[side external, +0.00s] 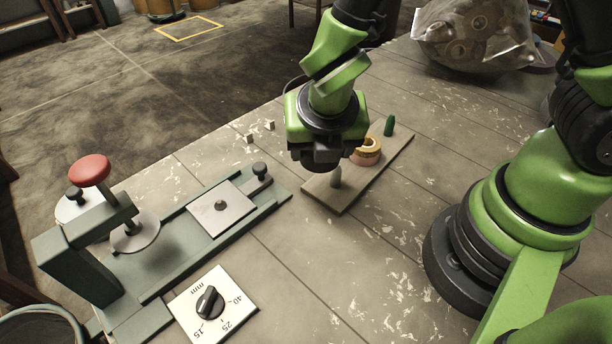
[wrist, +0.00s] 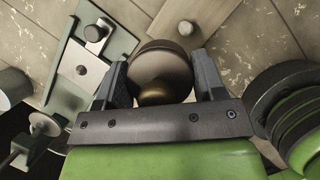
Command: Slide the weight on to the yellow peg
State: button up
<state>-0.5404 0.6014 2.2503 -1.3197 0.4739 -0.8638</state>
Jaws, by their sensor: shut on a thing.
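My gripper (side external: 318,160) points down above the near end of a flat board (side external: 344,193). In the wrist view my gripper (wrist: 161,72) is shut on a round grey-brown weight (wrist: 160,63) with a brass knob on it. The fingers press it from left and right. The weight does not show clearly in the side view. A grey peg (side external: 336,178) stands on the board just below and right of the gripper. Behind it are a yellow ring-like piece and a pinkish disc (side external: 366,157), partly hidden by the gripper. No bare yellow peg shows clearly.
A green peg (side external: 389,125) stands at the board's far end. Left is a green press fixture (side external: 85,265) with a red knob (side external: 90,170). A dial plate (side external: 212,304) lies in front. Two small pale cubes (side external: 270,125) lie behind. A clear bag (side external: 475,35) sits far right.

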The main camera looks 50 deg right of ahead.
jog(key=d+m+g, duration=0.1)
jog(key=d+m, duration=0.1)
jog(key=d, duration=0.2)
jog(key=d+m+h, duration=0.1)
jog(key=d+m, duration=0.2)
jog(key=d, duration=0.2)
jog(key=d+m+g, duration=0.1)
jog(key=d+m, duration=0.1)
jog(key=d, duration=0.2)
jog(key=shift+w+d+r+m+g, duration=0.3)
jog(key=shift+w+d+r+m, duration=0.05)
jog(key=shift+d+r+m, duration=0.05)
jog(key=shift+d+f, duration=0.15)
jog(key=shift+f, duration=1.7)
jog(key=shift+h, duration=0.3)
notch_tip(320, 180, up, 5)
jog(key=shift+f, duration=3.4)
jog(key=o, duration=1.3)
jog(key=shift+o, duration=0.4)
